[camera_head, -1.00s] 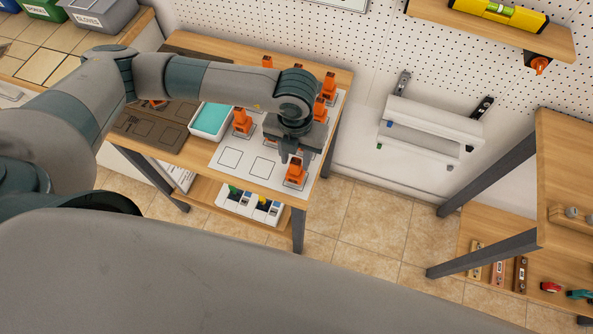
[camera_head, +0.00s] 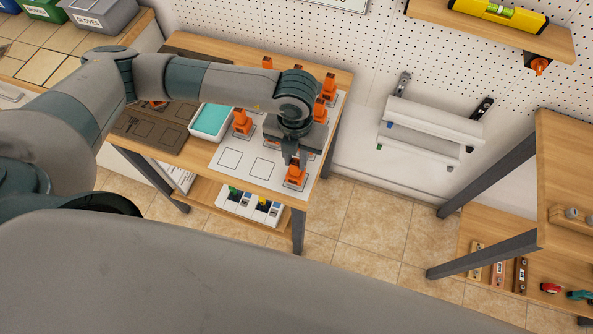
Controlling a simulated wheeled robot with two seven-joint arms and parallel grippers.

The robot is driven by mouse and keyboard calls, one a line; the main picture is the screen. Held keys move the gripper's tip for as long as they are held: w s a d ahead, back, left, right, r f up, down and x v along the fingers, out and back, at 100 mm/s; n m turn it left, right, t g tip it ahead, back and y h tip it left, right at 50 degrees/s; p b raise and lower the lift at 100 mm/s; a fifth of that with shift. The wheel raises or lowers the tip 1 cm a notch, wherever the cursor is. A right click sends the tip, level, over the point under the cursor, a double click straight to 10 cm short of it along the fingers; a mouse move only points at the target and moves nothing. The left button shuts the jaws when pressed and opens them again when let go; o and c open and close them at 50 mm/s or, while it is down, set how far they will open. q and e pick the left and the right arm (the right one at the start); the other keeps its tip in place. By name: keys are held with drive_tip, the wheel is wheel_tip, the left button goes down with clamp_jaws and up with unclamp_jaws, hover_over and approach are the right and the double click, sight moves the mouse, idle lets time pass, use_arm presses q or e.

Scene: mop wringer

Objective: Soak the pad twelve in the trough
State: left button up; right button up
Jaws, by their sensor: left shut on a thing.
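The trough (camera_head: 211,121), a white tray with teal liquid, stands on the wooden table left of the white sheet (camera_head: 232,158). Several orange-handled pads stand on the sheet, among them one left of my gripper (camera_head: 242,121) and one behind it (camera_head: 329,87). My left gripper (camera_head: 297,162) points down at the sheet's front right and is shut on the handle of the front pad (camera_head: 296,178). That pad appears to stand at its outlined place. I cannot read any number on the pads. My right gripper is not in view.
A dark mat (camera_head: 150,128) lies at the table's left. Empty outlined squares show on the sheet's front left. A lower shelf (camera_head: 225,203) holds white containers. A white wall rack (camera_head: 430,125) hangs at the right. Tiled floor separates the table from the right-hand shelf unit (camera_head: 560,170).

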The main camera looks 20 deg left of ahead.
use_arm(q)
drive_tip(key=shift+r, duration=0.1)
drive_tip(key=shift+r+p, duration=1.7)
drive_tip(key=shift+r, duration=1.7)
drive_tip(key=shift+m, duration=0.3)
drive_tip(key=m, duration=0.1)
drive_tip(key=m+b, duration=0.1)
drive_tip(key=shift+w+a+m, duration=0.25)
drive_tip(key=shift+a+m, duration=0.05)
drive_tip(key=shift+a, duration=0.1)
drive_tip(key=w+a+r+m+b, duration=0.1)
drive_tip(key=a+m+b, duration=0.2)
drive_tip(key=m, duration=1.3)
drive_tip(key=a+r+m+b, duration=0.2)
drive_tip(key=a+m+b, duration=0.2)
drive_tip(key=m, duration=1.2)
drive_tip(key=b, duration=0.3)
drive_tip(key=shift+w, duration=0.4)
